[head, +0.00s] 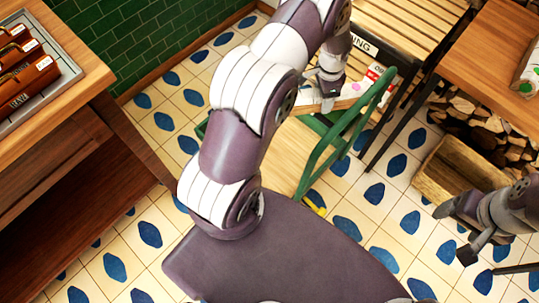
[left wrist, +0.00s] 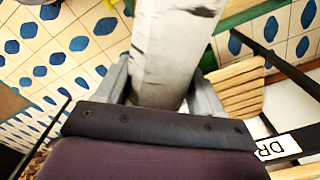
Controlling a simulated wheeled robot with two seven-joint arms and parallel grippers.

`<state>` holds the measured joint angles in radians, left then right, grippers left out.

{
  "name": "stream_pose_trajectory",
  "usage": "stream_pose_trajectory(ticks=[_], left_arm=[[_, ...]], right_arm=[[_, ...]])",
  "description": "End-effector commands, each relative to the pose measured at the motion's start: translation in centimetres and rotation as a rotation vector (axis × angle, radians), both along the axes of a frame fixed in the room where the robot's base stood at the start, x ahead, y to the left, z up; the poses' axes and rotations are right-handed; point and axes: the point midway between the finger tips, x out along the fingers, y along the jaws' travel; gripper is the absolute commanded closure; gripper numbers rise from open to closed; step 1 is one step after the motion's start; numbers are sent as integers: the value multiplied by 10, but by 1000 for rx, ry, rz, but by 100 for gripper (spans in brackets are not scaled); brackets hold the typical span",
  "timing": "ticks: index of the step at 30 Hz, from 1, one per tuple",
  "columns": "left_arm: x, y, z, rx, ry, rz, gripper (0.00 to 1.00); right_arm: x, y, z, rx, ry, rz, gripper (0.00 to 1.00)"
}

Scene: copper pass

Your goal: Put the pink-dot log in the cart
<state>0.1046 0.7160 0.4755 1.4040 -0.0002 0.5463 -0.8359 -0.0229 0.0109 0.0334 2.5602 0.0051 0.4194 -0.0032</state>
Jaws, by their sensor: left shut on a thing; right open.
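My left gripper (head: 329,92) is shut on a pale, birch-like log (left wrist: 175,50). In the head view, the log (head: 345,98) shows partly behind the gripper, with a pink dot near its right end. In the left wrist view, the log stands between the two grey fingers (left wrist: 160,88), and no dot shows there. The cart has a wooden deck (head: 288,155) and a green handle frame (head: 335,155). The log is near the deck's far end, by the handle; I cannot tell its height above it. My arm hides part of the deck. My right gripper (head: 472,242) is open and empty.
A slatted rack (head: 410,25) with a sign stands behind the cart. A table (head: 500,50) at right bears a green-dot log (head: 527,85). A wooden crate (head: 430,185) and stacked firewood (head: 480,130) are below it. A counter (head: 100,75) stands left. Tiled floor is open between.

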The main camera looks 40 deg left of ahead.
Motion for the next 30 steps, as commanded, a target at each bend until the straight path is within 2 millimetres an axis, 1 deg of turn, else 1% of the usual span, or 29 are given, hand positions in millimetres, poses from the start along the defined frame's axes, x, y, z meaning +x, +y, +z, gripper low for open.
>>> stream_pose_trajectory(ticks=[1, 2, 3, 5, 6, 8, 9, 12, 15, 18, 23, 26, 30], left_arm=[[5, 6, -50, 0, -1, -63, 91], [7, 9, -66, 1, -2, -109, 91], [10, 13, -87, 1, -2, -172, 91], [14, 20, -118, 1, -2, -265, 91], [17, 24, -138, 1, -2, -328, 91], [21, 31, -170, 1, -2, -421, 91], [24, 36, -190, 1, -2, -483, 91], [29, 47, -236, 1, -1, -629, 91], [33, 56, -271, 2, -2, -753, 91], [36, 63, -294, 2, -2, -844, 91], [35, 69, -310, 2, -1, -917, 91], [21, 78, -321, 1, 1, -926, 91], [-14, 98, -347, -1, 2, -923, 91]], right_arm=[[0, 0, -47, 0, 0, 0, 23], [0, 0, -60, 0, 0, 0, 23], [0, 0, -78, 0, 0, 0, 23], [0, 0, -104, 0, 0, 0, 23], [0, 0, -122, 0, 0, 0, 23], [0, 0, -149, 0, -1, 0, 23], [0, 0, -166, 0, 0, 0, 23], [0, 0, -205, 0, 0, 0, 23], [0, 0, -234, 0, 0, 0, 23], [0, 0, -253, 0, -1, 0, 23], [0, 0, -264, 0, -1, 0, 23], [0, 0, -272, 0, -1, 0, 23], [0, 0, -289, 0, -1, 0, 23]])
